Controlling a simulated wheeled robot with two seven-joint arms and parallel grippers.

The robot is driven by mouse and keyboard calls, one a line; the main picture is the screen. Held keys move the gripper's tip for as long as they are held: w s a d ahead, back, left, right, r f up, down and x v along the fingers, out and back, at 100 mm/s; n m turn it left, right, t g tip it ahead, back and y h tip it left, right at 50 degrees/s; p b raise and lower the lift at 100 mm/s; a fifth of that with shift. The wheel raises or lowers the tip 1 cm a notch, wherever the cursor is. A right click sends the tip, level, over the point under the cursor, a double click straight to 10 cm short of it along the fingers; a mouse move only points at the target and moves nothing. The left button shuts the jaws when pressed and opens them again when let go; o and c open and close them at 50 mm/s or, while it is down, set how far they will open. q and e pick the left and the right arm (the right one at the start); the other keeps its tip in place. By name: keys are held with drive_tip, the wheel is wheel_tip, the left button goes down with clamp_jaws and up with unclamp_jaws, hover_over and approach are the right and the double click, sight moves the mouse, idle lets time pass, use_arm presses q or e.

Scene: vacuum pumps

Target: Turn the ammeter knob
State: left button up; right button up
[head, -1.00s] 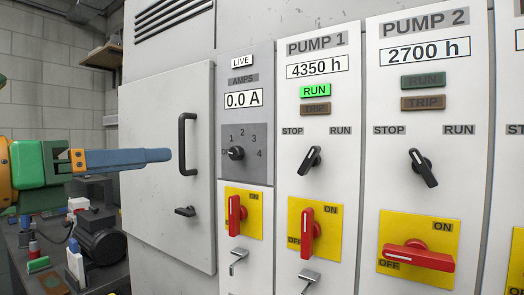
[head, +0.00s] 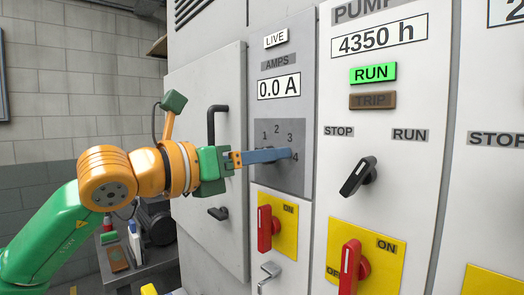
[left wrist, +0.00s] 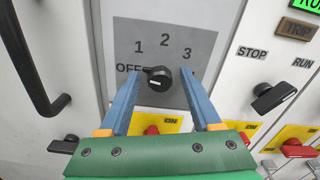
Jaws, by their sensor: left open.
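The ammeter knob (left wrist: 158,79) is a small black rotary knob on a grey dial plate (head: 292,180) marked OFF, 1, 2, 3 and 4. In the left wrist view its pointer side faces the OFF mark. My left gripper (left wrist: 159,75) is open, with one blue finger on each side of the knob and gaps visible between. In the head view the left gripper (head: 289,154) reaches the plate from the left and hides most of the knob. The ammeter display (head: 279,86) above reads 0.0 A. My right gripper is not in view.
A red switch (head: 266,228) on a yellow plate sits just below the dial. A black cabinet handle (head: 212,125) stands close to my left gripper. To the right are the PUMP 1 selector (head: 358,176) and a lit green RUN lamp (head: 373,74).

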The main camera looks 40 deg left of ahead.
use_arm(q)
drive_tip(key=shift+s, duration=0.35)
drive_tip(key=c, duration=0.5)
drive_tip(key=shift+r, duration=0.1)
clamp_jaws()
drive_tip(key=shift+m, duration=0.3)
drive_tip(key=shift+m+b, duration=0.4)
drive_tip(key=shift+m, duration=2.7)
drive_tip(key=o, duration=0.5)
unclamp_jaws()
